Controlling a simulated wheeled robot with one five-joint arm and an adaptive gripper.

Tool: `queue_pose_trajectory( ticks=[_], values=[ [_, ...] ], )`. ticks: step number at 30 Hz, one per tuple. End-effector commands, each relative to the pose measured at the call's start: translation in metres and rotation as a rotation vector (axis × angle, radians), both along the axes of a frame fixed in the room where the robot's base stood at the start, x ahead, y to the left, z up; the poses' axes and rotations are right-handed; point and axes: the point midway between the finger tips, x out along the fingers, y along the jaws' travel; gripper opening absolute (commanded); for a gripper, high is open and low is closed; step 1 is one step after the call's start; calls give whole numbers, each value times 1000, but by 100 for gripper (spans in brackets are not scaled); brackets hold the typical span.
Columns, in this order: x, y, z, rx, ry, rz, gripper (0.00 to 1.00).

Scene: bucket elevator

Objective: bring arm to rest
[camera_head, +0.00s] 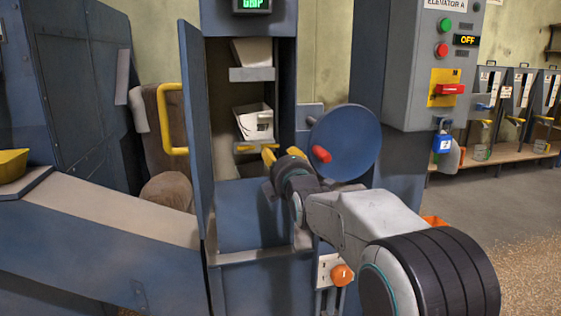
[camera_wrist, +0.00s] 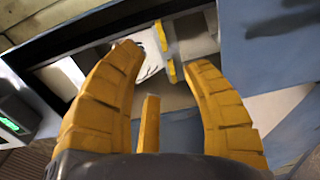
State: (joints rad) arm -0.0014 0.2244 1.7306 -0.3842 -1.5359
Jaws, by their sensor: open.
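My arm reaches out from the lower right in the head view. My gripper (camera_head: 280,156) is in front of the open elevator housing (camera_head: 250,240). A white bucket (camera_head: 254,122) hangs inside the housing just beyond and above the fingers, and pale bucket parts show past the fingertips in the wrist view (camera_wrist: 150,55). Part of the housing's lower opening is hidden behind my arm.
The open door (camera_head: 195,130) with a yellow handle (camera_head: 171,118) stands left of the arm. A blue handwheel (camera_head: 347,142) with a red knob is close on the right. A grey control box (camera_head: 428,75) reads OFF. A chute (camera_head: 100,215) lies left.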

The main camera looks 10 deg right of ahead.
Motion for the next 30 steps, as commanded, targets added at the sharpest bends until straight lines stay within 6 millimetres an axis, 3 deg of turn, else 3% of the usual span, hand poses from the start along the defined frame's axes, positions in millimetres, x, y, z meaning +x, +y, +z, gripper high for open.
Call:
queue_pose_trajectory(
  ticks=[20, 26, 30],
  values=[
    [-11, 0, 7, 27, 22, 0, 42],
    [-40, 0, 29, 181, 149, -14, 42],
    [-77, -1, 42, 350, 288, -52, 42]
  ],
)
